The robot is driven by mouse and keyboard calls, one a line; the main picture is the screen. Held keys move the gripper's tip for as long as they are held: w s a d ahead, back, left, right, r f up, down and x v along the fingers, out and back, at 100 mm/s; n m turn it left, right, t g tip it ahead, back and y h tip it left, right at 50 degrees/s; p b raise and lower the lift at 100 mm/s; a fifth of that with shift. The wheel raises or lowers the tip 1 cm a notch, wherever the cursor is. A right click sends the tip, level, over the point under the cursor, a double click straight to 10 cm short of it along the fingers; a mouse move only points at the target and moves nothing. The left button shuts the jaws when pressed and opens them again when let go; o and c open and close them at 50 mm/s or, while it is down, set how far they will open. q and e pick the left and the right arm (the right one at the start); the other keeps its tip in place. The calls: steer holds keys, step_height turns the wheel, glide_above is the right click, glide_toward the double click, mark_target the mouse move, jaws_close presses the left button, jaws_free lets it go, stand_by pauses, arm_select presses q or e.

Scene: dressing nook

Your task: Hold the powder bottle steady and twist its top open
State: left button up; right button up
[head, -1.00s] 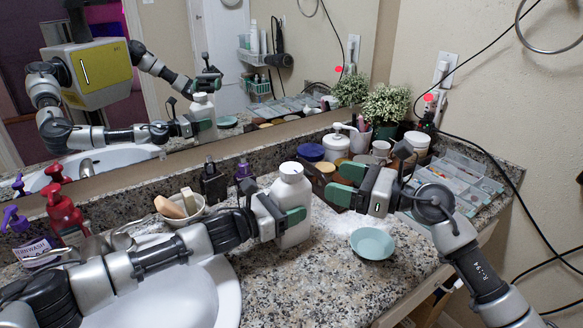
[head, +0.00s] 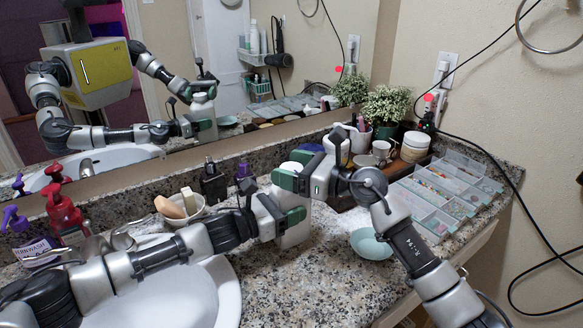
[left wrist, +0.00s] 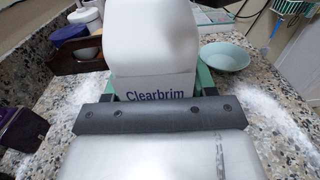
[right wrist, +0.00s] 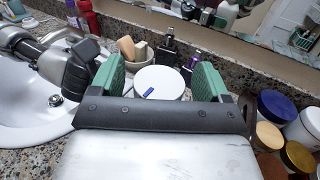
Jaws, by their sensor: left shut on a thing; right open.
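The white powder bottle (head: 293,236) stands upright on the granite counter right of the sink. My left gripper (head: 287,222) is shut on its body from the left; in the left wrist view the bottle (left wrist: 150,50) shows the name Clearbrim between the fingers. My right gripper (head: 296,168) is open at the bottle's top, which it largely hides in the head view. In the right wrist view the round white top (right wrist: 160,82) with a small blue mark lies between the two green fingers, with gaps showing beside it.
A teal dish (head: 370,244) sits right of the bottle. A soap bowl (head: 180,209) and a dark bottle (head: 213,183) stand behind left. A tray of jars and cups, a potted plant (head: 386,105) and a clear sectioned organizer (head: 440,196) fill the back right.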

steer(key=c, duration=0.9)
steer(key=shift+c, duration=0.2)
steer(key=shift+w+n+g, duration=0.1)
steer(key=shift+n+g, duration=0.2)
steer(key=shift+g, duration=0.1)
steer(key=n+g+y, duration=0.1)
steer(key=g, duration=0.1)
steer(key=shift+n+g, duration=0.3)
steer(key=shift+n, duration=0.1)
steer(key=shift+n+g+y, duration=0.4)
steer(key=shift+n+g, duration=1.2)
steer(key=shift+g, duration=0.9)
steer(key=shift+d+g, duration=0.1)
steer(key=shift+g, duration=0.2)
steer(key=o, duration=0.9)
steer(key=shift+o, duration=0.2)
